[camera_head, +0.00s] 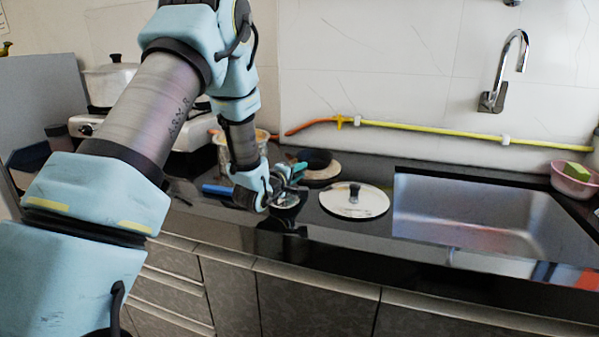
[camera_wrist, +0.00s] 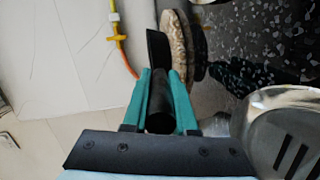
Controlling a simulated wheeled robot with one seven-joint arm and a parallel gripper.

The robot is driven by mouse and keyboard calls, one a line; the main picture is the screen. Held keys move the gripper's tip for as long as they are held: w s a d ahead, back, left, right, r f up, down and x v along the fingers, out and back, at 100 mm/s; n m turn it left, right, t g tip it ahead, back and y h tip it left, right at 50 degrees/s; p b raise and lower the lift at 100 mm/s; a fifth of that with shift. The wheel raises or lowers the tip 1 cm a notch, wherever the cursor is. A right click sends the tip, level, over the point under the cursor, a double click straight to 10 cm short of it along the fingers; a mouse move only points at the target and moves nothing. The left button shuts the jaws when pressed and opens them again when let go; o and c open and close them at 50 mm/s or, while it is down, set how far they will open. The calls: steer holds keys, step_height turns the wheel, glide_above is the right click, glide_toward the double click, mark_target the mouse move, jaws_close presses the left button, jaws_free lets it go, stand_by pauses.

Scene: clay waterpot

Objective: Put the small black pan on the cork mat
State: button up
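The small black pan (camera_head: 316,158) is at the back of the counter, over the round cork mat (camera_head: 322,174). In the wrist view the pan (camera_wrist: 157,50) lies right along the face of the mat (camera_wrist: 179,45); I cannot tell whether it rests fully on it or hovers just above. My gripper (camera_head: 298,172) is left of and in front of the pan. In the wrist view its teal fingers (camera_wrist: 160,85) are on both sides of the pan's dark handle (camera_wrist: 160,106) and look closed on it. The pan's inside is hidden in the wrist view.
A pot lid (camera_head: 357,207) lies right of the mat, before the sink (camera_head: 480,215). A slotted metal utensil (camera_wrist: 285,130) is near my gripper. A blue item (camera_head: 216,189) lies left of it. A white pot (camera_head: 108,86) stands on the stove. A yellow hose (camera_head: 430,130) runs along the wall.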

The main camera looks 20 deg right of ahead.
steer(key=o, duration=0.4)
steer(key=shift+o, duration=0.2)
steer(key=shift+r, duration=0.1)
steer(key=shift+r, duration=0.2)
steer(key=b+v, duration=0.1)
steer(key=v, duration=1.1)
